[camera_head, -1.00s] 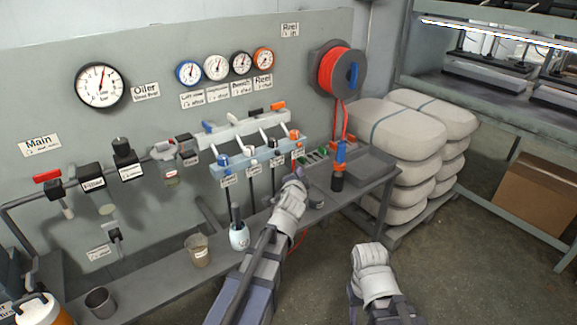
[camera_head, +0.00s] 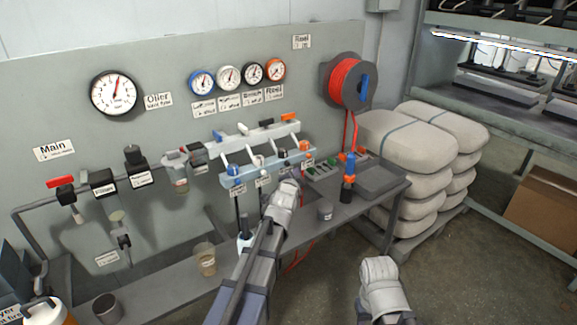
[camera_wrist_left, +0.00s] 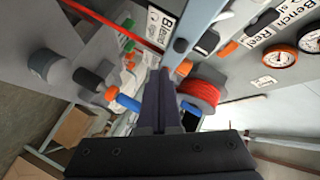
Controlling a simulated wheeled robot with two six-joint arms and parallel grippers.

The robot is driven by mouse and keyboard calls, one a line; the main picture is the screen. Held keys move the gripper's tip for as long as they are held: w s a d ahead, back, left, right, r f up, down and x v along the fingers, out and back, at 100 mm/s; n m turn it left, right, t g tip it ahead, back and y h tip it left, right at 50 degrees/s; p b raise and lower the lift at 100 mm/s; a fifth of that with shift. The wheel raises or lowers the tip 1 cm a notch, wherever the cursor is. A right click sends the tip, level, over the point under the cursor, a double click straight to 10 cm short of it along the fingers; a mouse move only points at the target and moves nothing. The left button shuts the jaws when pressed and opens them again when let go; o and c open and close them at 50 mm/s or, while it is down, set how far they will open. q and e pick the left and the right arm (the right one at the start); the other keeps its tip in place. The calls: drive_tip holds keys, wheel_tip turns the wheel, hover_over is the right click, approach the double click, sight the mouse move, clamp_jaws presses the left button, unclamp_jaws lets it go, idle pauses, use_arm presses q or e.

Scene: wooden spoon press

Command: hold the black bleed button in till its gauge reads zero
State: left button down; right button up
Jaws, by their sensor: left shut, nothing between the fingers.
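The pale blue manifold (camera_head: 247,172) on the panel carries a row of coloured buttons. The black bleed button (camera_head: 282,154) is small, between a white and an orange one. My left gripper (camera_head: 288,176) is shut and empty, its tip just below and in front of that button; contact cannot be told. In the left wrist view the dark shut fingers (camera_wrist_left: 162,85) point towards a pale blue part and a "Bleed" label (camera_wrist_left: 160,26). The black-rimmed gauge (camera_head: 254,72) is above; its needle is too small to read. My right arm shows at lower right, its fingers unseen.
Valve levers (camera_head: 243,129) stand on a rail above the buttons. A hose reel (camera_head: 348,80), a blue-and-orange tool (camera_head: 348,176) and a grey tray (camera_head: 377,181) are to the right. A cup (camera_head: 205,259) stands on the bench at left.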

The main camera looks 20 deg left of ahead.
use_arm(q)
drive_tip(key=shift+w+a, duration=0.5)
drive_tip(key=shift+a, duration=0.2)
drive_tip(key=shift+w+a, duration=0.1)
idle(1.6)
drive_tip(key=shift+w+a, duration=0.2)
drive_tip(key=shift+a, duration=0.05)
drive_tip(key=shift+w+a, duration=0.3)
drive_tip(key=shift+a, duration=0.1)
idle(2.7)
drive_tip(key=shift+s+d, duration=0.6)
drive_tip(key=shift+d, duration=0.15)
drive_tip(key=shift+s+d, duration=0.8)
drive_tip(key=shift+d, duration=0.2)
drive_tip(key=shift+s+d, duration=0.75)
drive_tip(key=shift+d, duration=0.25)
